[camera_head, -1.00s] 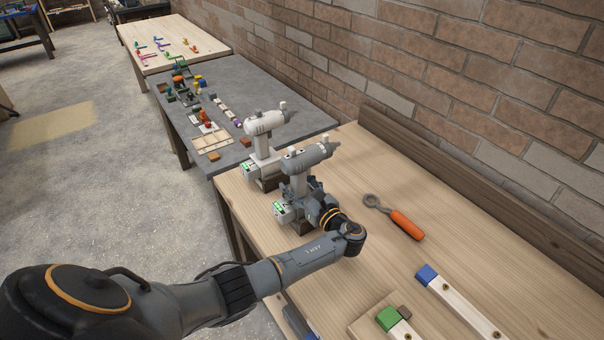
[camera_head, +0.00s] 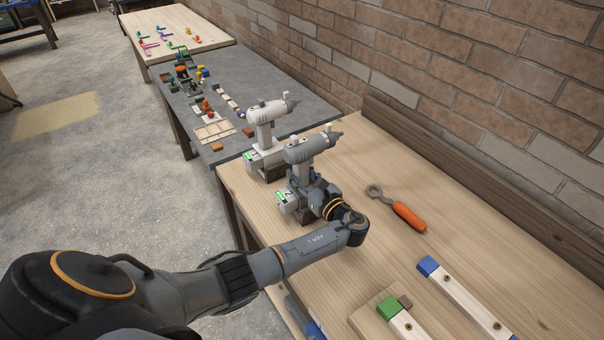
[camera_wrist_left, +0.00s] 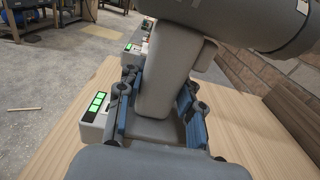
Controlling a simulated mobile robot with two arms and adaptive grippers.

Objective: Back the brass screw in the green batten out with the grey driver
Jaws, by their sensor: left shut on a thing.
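The grey driver (camera_head: 312,148) stands upright at the table's left edge, in a dock with a lit green display (camera_head: 284,196). My left gripper (camera_head: 308,190) is shut on its handle. In the left wrist view the gripper's blue-padded fingers (camera_wrist_left: 160,110) flank the grey handle (camera_wrist_left: 165,90); the driver's body crosses the top. The green batten (camera_head: 412,333) is a pale strip with a green end, at the bottom of the head view. A brass screw (camera_head: 408,326) shows in it; the batten's near part is cut off. My right gripper is not in view.
A white driver (camera_head: 268,115) stands in a dock just behind. An orange-handled ring tool (camera_head: 408,216) lies to the right. A blue-ended batten (camera_head: 470,306) with brass screws lies right of the green one. A brick wall borders the table; its middle is mostly clear.

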